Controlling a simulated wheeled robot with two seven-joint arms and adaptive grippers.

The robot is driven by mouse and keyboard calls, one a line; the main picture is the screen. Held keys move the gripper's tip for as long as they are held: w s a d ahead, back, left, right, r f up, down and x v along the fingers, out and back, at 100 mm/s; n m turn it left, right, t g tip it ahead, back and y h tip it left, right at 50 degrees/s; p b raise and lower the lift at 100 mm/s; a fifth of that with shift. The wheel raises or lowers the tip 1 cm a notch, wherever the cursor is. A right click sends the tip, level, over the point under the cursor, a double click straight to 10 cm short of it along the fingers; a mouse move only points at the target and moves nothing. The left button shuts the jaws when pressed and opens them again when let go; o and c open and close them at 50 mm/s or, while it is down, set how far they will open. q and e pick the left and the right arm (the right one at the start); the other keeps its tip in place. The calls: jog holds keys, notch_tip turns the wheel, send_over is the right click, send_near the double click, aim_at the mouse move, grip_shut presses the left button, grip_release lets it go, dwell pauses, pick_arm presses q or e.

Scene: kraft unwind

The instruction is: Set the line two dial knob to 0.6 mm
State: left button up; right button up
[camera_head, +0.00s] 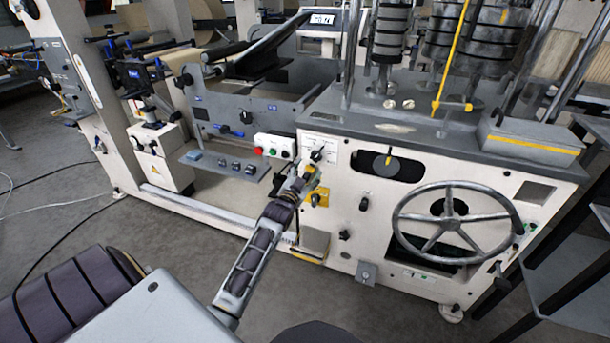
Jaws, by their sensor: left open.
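A small dark dial knob (318,154) sits on a pale label plate on the white front panel of the machine, just left of a dark oval opening. Its scale is too small to read, so I cannot tell its setting or whether it is the line two knob. My left gripper (313,169) is open, with its fingertips just below this knob. I cannot tell whether they touch it. My right gripper is not in view.
A large handwheel (457,222) and a dark knob (344,234) are to the right. A yellow plate (319,197) is below the gripper.

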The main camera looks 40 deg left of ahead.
pick_arm(q)
jog(key=shift+s+d, duration=0.1)
jog(key=shift+s, duration=0.4)
dwell(0.4)
